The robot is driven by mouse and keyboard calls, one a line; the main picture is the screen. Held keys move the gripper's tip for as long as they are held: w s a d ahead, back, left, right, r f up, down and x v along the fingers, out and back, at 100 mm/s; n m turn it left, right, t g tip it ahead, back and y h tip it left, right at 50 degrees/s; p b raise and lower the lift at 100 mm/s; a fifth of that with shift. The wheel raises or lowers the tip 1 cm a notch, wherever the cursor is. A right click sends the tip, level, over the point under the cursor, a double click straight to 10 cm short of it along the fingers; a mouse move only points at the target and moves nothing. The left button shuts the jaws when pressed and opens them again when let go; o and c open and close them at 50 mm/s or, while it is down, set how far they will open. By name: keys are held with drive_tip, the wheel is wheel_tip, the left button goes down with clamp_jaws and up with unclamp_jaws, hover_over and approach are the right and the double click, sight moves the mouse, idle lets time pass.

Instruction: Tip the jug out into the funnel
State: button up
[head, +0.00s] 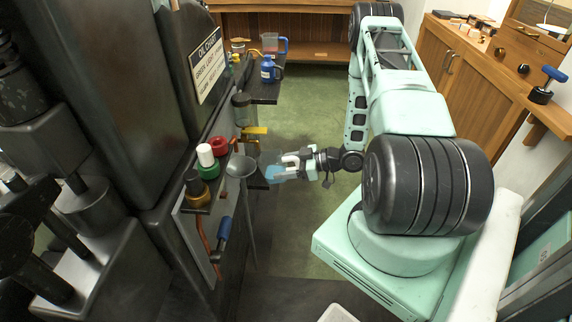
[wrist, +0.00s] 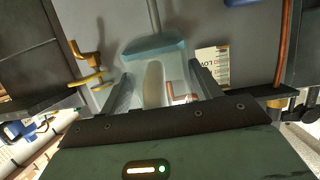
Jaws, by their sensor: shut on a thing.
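A translucent blue jug (head: 271,171) is in my gripper (head: 287,165) in the head view, held in the air in front of the machine's panel. In the wrist view the jug (wrist: 155,48) lies just beyond my fingers, and its pale handle (wrist: 153,84) is between the two jaws (wrist: 163,88). The grey funnel (head: 240,167) stands just left of the jug in the head view, with a long stem below its cone. The jug looks close to the funnel's mouth; I cannot tell its exact tilt or whether the two touch.
Red (head: 218,145), white-and-green (head: 206,158) and dark-capped (head: 195,186) items stand left of the funnel. A yellow lever (head: 254,131) sticks out behind it. A blue container (head: 269,69) and a clear measuring jug (head: 273,44) stand on the far shelf. The green floor is clear.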

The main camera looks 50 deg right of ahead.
sight(281, 156)
drive_tip(key=shift+w+a+r+g+h+p, duration=0.45)
drive_tip(key=shift+w+r+g+p, duration=0.25)
drive_tip(key=shift+p, duration=0.75)
drive_tip(key=shift+w+a+r+g+h+p, duration=0.45)
drive_tip(key=shift+r+g+p, duration=0.25)
drive_tip(key=shift+p, duration=0.7)
drive_tip(key=shift+r+p, duration=0.2)
drive_tip(key=shift+p, duration=0.15)
drive_tip(key=shift+w+r+g+h+p, duration=0.1)
drive_tip(key=shift+r+g+h+p, duration=0.1)
drive_tip(key=shift+g+h+p, duration=0.15)
drive_tip(key=shift+w+r+g+p, duration=0.1)
drive_tip(key=shift+r+g+p, duration=0.15)
drive_tip(key=shift+p, duration=0.3)
drive_tip(key=shift+a+r+h+p, duration=0.1)
drive_tip(key=shift+r+h+p, duration=0.2)
drive_tip(key=shift+p, duration=0.2)
drive_tip(key=shift+w+a+r+g+h+p, duration=0.15)
drive_tip(key=shift+r+g+h+p, duration=0.15)
drive_tip(key=shift+g+p, duration=0.4)
drive_tip(key=shift+w+r+g+h+p, duration=0.2)
drive_tip(key=shift+r+g+h+p, duration=0.2)
drive_tip(key=shift+p, duration=0.55)
drive_tip(key=shift+w+a+r+g+p, duration=0.15)
drive_tip(key=shift+r+g+p, duration=0.2)
drive_tip(key=shift+p, duration=0.35)
